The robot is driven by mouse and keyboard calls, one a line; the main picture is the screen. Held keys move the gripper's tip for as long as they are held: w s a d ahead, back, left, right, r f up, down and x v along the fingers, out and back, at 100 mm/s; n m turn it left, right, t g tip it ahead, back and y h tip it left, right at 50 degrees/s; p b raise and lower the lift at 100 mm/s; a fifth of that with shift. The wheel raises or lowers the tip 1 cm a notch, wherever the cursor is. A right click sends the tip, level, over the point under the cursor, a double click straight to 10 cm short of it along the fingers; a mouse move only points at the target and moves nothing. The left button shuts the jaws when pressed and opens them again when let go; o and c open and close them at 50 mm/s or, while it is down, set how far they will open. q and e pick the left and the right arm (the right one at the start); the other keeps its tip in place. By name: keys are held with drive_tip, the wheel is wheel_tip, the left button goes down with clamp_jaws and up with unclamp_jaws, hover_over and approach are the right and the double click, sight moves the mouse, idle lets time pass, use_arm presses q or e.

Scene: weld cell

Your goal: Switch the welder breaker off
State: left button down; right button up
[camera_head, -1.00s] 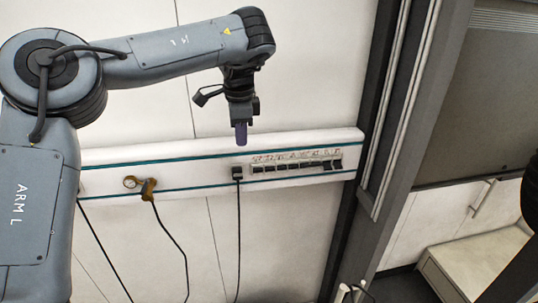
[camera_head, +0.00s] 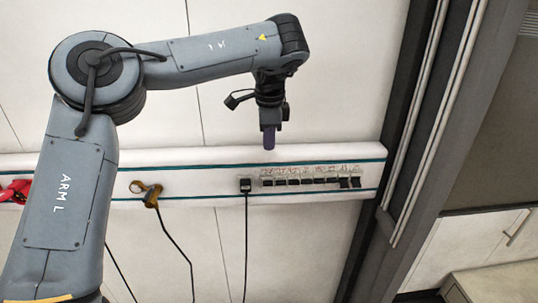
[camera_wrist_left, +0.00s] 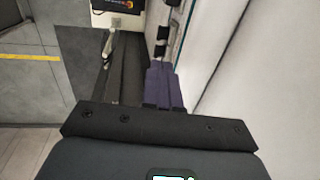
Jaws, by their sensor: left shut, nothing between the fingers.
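A row of several black breaker switches (camera_head: 310,181) sits on the white wall rail, with small labels above it too small to read. I cannot tell which one is the welder breaker. The two switches at the right end look taller than the others. My left gripper (camera_head: 268,140) points down in front of the rail, above the left end of the row. Its purple fingers are shut and empty, and it appears apart from the switches. In the left wrist view the shut fingers (camera_wrist_left: 164,86) show beside the wall, with dark fittings beyond them. My right gripper is not in view.
A black plug (camera_head: 246,185) with a hanging cord sits left of the row. A brass-coloured fitting (camera_head: 149,193) with a cord and a red item (camera_head: 14,192) are farther left. A dark upright frame (camera_head: 408,130) stands right of the rail.

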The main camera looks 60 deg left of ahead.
use_arm(q)
approach(268, 183)
drive_tip(key=f+p, duration=0.1)
drive_tip(key=f, duration=0.1)
drive_tip(key=f+p, duration=0.1)
drive_tip(key=f, duration=0.1)
drive_tip(key=a+f+p, duration=0.1)
drive_tip(key=f, duration=0.1)
drive_tip(key=shift+w+f, duration=0.35)
drive_tip(key=shift+w, duration=0.05)
drive_tip(key=shift+a, duration=0.1)
